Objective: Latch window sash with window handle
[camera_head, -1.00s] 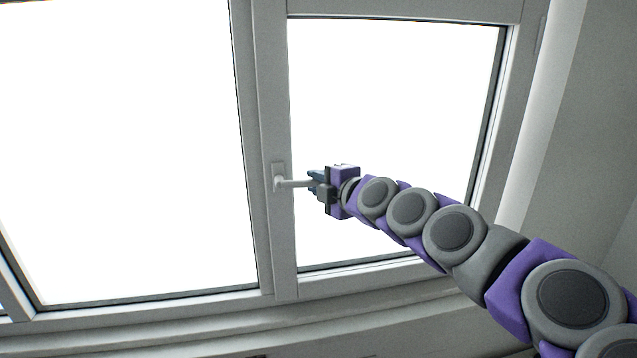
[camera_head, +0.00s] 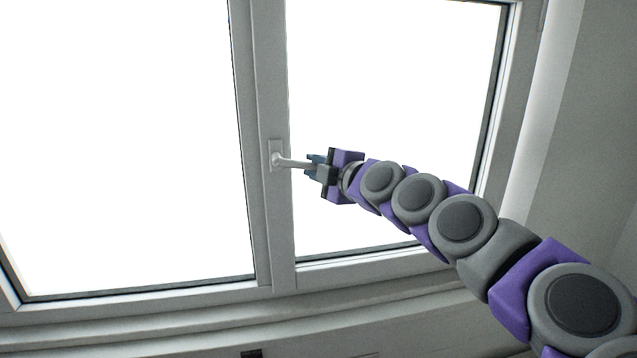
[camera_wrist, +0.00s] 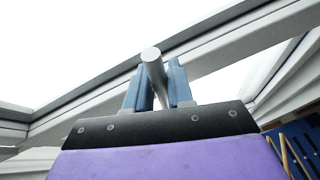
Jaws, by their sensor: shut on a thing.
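The window handle (camera_head: 290,162) is a light grey lever on a base plate on the left upright of the right sash (camera_head: 281,225). In the head view it points right, tilted slightly down toward its free end. My gripper (camera_head: 313,167) is at the free end of the lever, shut on it. In the wrist view the round end of the handle (camera_wrist: 151,55) sticks out between the two blue fingers of my gripper (camera_wrist: 158,88). The sash looks flush with the frame in the head view; whether it is fully closed I cannot tell.
A large fixed-looking pane (camera_head: 125,150) is on the left. The window sill (camera_head: 200,320) runs below. A wall (camera_head: 580,130) stands on the right. In the wrist view, a blue thing with thin tan rods (camera_wrist: 290,150) is at the lower right.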

